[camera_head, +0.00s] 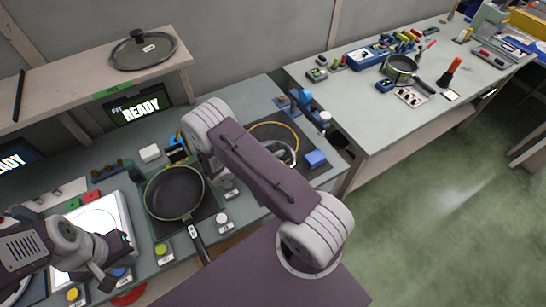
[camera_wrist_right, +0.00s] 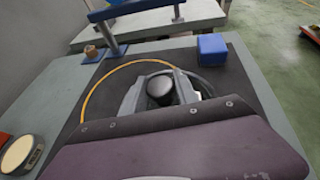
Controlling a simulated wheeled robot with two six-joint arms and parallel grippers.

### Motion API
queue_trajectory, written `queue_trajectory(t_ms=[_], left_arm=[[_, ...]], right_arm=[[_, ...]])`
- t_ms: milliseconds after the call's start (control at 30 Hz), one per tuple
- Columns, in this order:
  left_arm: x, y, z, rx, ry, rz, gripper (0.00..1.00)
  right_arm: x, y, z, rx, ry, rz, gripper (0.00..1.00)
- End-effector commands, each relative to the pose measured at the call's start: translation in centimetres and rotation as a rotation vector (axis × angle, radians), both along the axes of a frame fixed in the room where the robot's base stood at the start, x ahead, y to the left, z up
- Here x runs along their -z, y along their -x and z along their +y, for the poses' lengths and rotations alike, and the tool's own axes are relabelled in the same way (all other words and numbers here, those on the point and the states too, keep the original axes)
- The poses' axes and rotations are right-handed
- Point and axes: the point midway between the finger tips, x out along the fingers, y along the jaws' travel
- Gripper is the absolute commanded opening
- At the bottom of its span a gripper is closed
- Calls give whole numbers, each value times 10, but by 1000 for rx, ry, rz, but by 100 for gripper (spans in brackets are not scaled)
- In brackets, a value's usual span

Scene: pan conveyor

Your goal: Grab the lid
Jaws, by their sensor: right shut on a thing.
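A dark round lid (camera_wrist_right: 203,86) with a black knob (camera_wrist_right: 160,90) lies within the orange ring on a dark mat. My right gripper (camera_wrist_right: 162,92) is shut on the knob, with a finger on each side, in the right wrist view. In the head view my right arm covers much of this spot, and only part of the right gripper (camera_head: 284,153) shows. Another lid (camera_head: 143,50), glass with a dark knob, lies on the wooden shelf (camera_head: 60,91). My left gripper (camera_head: 112,272) is over the left of the counter, apart from both lids; its jaw opening is unclear.
A frying pan (camera_head: 174,192) sits on the counter left of my right arm, its handle toward the front. A blue block (camera_head: 315,158) and a blue post (camera_head: 301,99) stand near the ring. A second table (camera_head: 358,120) at the right holds tools and a pot (camera_head: 399,67).

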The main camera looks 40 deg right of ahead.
Motion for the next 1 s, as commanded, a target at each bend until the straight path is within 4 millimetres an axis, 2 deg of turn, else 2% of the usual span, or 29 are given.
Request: queue_trajectory(t_ms=[267,367,467,800,1000], left_arm=[[1,0,0,0,0,0,0],[2,0,0,0,0,0,0],[4,0,0,0,0,0,0],[10,0,0,0,0,0,0],[12,0,0,0,0,0,0]], right_arm=[[-7,-1,0,1,0,-2,0],[-20,-1,0,0,0,-3,0],[-44,-1,0,-1,0,-6,0],[-89,80,-11,-1,1,0,0],[-106,109,-15,-1,0,0,0]])
